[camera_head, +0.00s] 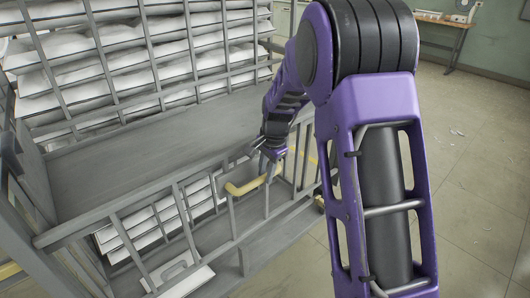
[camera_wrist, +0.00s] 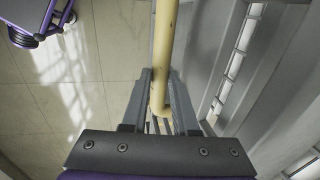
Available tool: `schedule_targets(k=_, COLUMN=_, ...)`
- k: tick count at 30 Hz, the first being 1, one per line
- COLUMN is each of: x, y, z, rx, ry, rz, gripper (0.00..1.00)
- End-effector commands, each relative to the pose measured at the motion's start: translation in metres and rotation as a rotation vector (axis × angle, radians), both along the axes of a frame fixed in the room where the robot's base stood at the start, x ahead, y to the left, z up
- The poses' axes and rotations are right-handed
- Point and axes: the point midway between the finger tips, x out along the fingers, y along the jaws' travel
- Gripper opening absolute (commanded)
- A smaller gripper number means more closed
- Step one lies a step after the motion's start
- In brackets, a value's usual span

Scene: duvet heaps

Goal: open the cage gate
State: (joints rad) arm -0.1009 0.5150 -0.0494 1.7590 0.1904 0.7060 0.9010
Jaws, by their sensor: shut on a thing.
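The cage gate (camera_head: 181,215) is a grey barred panel across the lower front of the cage in the head view. A yellow handle (camera_head: 244,187) sticks out from its bars near the right part. My gripper (camera_head: 268,166) is at the right end of this handle. In the wrist view the yellow handle (camera_wrist: 163,50) runs down between the two fingers of my gripper (camera_wrist: 160,103), which are shut on it. The fingertips are small and partly hidden in the head view. I cannot tell whether the gate stands ajar.
The grey cage holds stacked white folded duvets (camera_head: 120,60) behind bars. A flat grey shelf (camera_head: 130,150) lies between them and the gate. A wooden table (camera_head: 445,25) stands at the back right. The tiled floor (camera_head: 470,150) on the right is mostly free.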

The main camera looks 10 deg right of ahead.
Motion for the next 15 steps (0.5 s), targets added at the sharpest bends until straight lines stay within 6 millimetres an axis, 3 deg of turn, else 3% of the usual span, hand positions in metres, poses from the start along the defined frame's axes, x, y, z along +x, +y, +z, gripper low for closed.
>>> schedule_targets(k=1, x=-0.003, y=-0.001, z=-0.017, rx=0.0, ry=0.013, rz=0.0, gripper=0.0)
schedule_targets(k=6, x=-0.003, y=-0.001, z=-0.047, rx=0.0, ry=0.011, rz=0.0, gripper=0.0)
schedule_targets(k=12, x=-0.003, y=-0.001, z=-0.064, rx=0.0, ry=0.009, rz=-0.001, gripper=0.0)
schedule_targets(k=15, x=-0.002, y=-0.001, z=-0.062, rx=0.001, ry=0.007, rz=-0.001, gripper=0.0)
